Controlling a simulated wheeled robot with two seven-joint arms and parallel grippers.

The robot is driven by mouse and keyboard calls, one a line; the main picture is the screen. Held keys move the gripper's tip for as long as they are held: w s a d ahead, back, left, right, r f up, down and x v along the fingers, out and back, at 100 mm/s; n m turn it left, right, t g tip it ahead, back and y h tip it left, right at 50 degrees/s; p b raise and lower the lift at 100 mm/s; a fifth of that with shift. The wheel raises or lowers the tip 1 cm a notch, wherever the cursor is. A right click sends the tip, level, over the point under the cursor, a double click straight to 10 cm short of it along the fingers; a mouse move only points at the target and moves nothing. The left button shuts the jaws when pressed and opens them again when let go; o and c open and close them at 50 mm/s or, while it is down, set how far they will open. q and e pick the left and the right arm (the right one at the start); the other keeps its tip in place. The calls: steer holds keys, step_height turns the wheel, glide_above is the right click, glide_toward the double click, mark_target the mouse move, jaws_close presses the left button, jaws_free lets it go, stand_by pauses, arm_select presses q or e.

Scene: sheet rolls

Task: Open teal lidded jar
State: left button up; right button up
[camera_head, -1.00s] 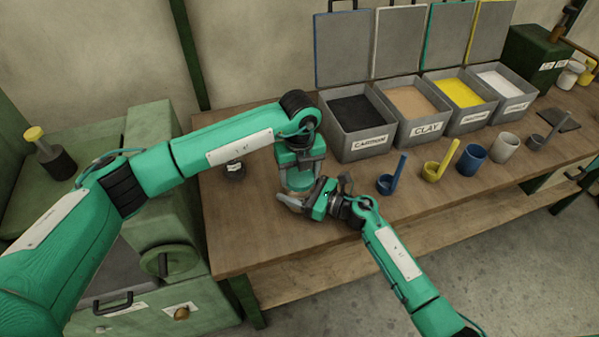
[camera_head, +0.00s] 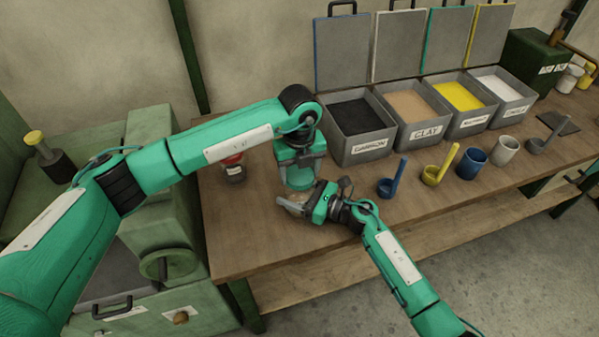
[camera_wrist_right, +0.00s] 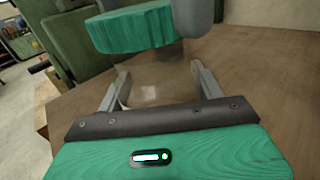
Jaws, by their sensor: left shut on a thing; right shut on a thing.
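The jar's clear body (camera_wrist_right: 158,85) stands between the two grey fingers of my right gripper (camera_wrist_right: 160,90) in the right wrist view, and these are shut on it. The ridged teal lid (camera_wrist_right: 135,28) is above the body, beside a grey finger of my left gripper. The lid looks apart from the glass, though the clear rim is hard to make out. In the head view my left gripper (camera_head: 300,178) points down over the jar, shut on the lid. My right gripper (camera_head: 292,204) reaches in low from the right, and the arms hide most of the jar.
A small red-topped jar (camera_head: 234,166) stands left of my left gripper. Open bins (camera_head: 362,148) line the table's back. Blue (camera_head: 386,187) and yellow (camera_head: 433,176) scoops and cups (camera_head: 471,160) stand to the right. The wooden table (camera_head: 235,225) is clear at front left.

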mark_target(300, 175)
arm_select(q)
steer(key=shift+r, duration=2)
arm_select(e)
steer(key=o, duration=2)
steer(key=shift+c, duration=0.2)
